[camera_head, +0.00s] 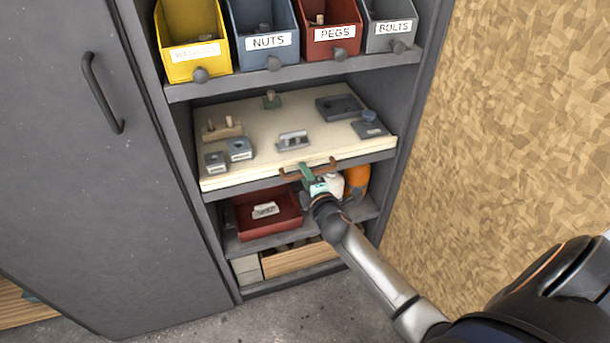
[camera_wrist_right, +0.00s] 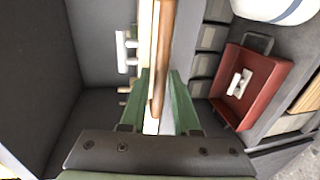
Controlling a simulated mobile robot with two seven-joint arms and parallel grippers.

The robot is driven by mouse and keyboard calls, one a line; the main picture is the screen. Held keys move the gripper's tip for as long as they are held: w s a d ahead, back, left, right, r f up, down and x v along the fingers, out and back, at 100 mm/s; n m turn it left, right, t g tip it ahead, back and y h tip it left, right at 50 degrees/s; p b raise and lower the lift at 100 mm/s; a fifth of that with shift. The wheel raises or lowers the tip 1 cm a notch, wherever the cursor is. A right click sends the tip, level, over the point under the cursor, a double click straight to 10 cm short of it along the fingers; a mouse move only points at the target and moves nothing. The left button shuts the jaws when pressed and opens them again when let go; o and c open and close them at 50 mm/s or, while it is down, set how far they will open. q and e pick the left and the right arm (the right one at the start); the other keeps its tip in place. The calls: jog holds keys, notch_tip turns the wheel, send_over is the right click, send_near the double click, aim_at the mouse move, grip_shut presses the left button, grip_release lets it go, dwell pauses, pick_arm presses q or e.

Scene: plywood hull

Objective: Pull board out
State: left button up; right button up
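The cream board (camera_head: 265,136) lies on the middle shelf of the grey cabinet, with its front edge at the shelf front. It bears several small blocks and fixtures. A brown handle (camera_head: 323,163) is fixed to its front edge; it also shows in the right wrist view (camera_wrist_right: 161,62). My right gripper (camera_head: 306,172) is at the left part of this handle. In the right wrist view its green fingers (camera_wrist_right: 160,95) lie close on both sides of the handle bar, and it looks shut on it. My left gripper is in neither view.
Labelled bins, including nuts (camera_head: 268,42) and pegs (camera_head: 333,33), stand on the shelf above. A red tray (camera_head: 285,222) and an orange item (camera_head: 357,180) sit below.

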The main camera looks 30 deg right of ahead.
grip_shut()
dwell(1.5)
